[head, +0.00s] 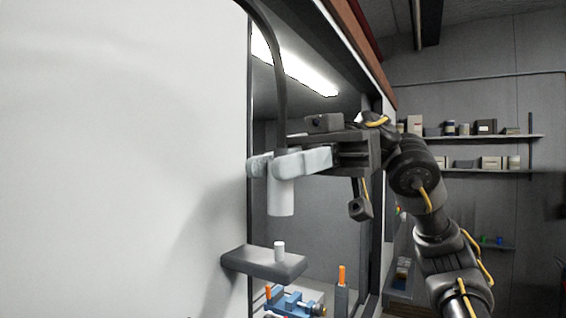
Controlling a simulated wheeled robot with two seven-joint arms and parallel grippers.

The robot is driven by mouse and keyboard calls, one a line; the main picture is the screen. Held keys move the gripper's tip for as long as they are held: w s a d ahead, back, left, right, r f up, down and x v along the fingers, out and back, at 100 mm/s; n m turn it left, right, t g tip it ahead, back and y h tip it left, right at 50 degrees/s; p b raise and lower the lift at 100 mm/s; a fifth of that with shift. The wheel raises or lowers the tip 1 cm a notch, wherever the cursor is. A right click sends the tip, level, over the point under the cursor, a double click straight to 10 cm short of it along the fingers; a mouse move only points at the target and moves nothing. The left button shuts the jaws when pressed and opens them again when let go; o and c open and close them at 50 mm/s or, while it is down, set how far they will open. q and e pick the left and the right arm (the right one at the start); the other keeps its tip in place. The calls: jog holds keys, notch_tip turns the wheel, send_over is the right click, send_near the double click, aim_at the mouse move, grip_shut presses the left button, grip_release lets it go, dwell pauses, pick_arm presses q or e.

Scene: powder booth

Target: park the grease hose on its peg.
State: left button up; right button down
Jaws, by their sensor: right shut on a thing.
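The grease hose (281,95) is a dark tube that comes down from the top and ends in a light grey cylindrical end piece (282,199). My right gripper (270,164) is shut on the hose's end piece, with its pale fingers around the upper part. The end piece hangs upright in the air. The peg (280,250) is a short white post standing on a dark grey bracket (264,263). The end piece is above the peg, with a visible gap between them. My left gripper is not in view.
A large white panel (120,150) fills the left, close to the bracket. Below are a blue vise-like fixture (296,303) and an orange-tipped dark post (341,290). Shelves (480,138) with boxes and jars are on the back wall at right. A lit lamp (300,68) is inside the booth.

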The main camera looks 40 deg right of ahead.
aim_at(283, 210)
jog(key=shift+f, duration=0.2)
jog(key=shift+f+b, duration=1.1)
jog(key=shift+f, duration=0.15)
jog(key=shift+w+f+b, duration=0.1)
jog(key=shift+f+b, duration=0.55)
jog(key=shift+f, duration=0.15)
jog(key=c, duration=1.2)
grip_release()
jog(key=shift+o, duration=0.2)
jog(key=shift+d, duration=0.1)
